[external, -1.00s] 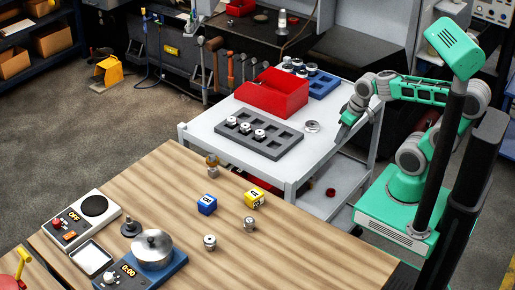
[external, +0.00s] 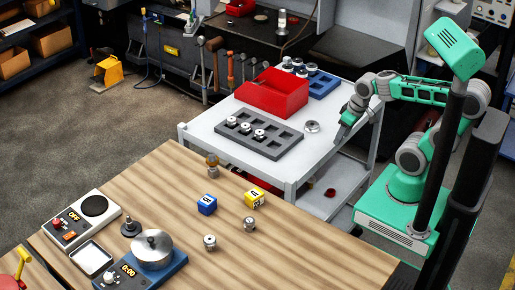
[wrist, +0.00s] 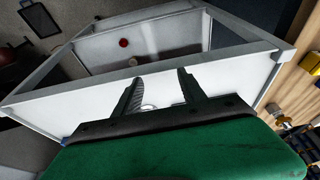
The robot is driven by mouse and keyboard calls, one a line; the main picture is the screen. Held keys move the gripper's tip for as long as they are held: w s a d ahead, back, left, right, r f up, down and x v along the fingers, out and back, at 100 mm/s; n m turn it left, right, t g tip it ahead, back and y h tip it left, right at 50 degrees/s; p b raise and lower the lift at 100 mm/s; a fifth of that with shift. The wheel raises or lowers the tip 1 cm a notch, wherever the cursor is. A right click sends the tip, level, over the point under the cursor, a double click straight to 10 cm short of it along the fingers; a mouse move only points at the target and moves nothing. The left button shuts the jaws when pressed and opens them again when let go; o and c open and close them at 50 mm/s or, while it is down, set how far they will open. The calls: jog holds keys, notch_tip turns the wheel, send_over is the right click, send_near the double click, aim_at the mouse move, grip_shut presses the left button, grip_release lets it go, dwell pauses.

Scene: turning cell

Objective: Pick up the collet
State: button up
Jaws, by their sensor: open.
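A silver ring-like piece (external: 312,126), which may be the collet, lies on the white cart top, right of the grey tray. My gripper (external: 343,133) is over the right side of the cart, a little right of this piece and apart from it. In the wrist view my gripper (wrist: 159,78) has its two fingers spread with nothing held. A pale round edge (wrist: 148,107) shows low between the fingers, mostly hidden by the gripper body. Several small silver pieces (external: 245,127) sit in the grey tray's pockets; I cannot tell if any is a collet.
The grey tray (external: 285,153) and a red bin (external: 280,88) stand on the cart (external: 205,130), with a blue rack (external: 323,84) behind. The wooden table (external: 320,250) in front holds a blue cube (external: 207,204), a yellow cube (external: 254,198) and metal parts. The cart's right front top is clear.

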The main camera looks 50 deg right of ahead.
jog(key=shift+o, duration=1)
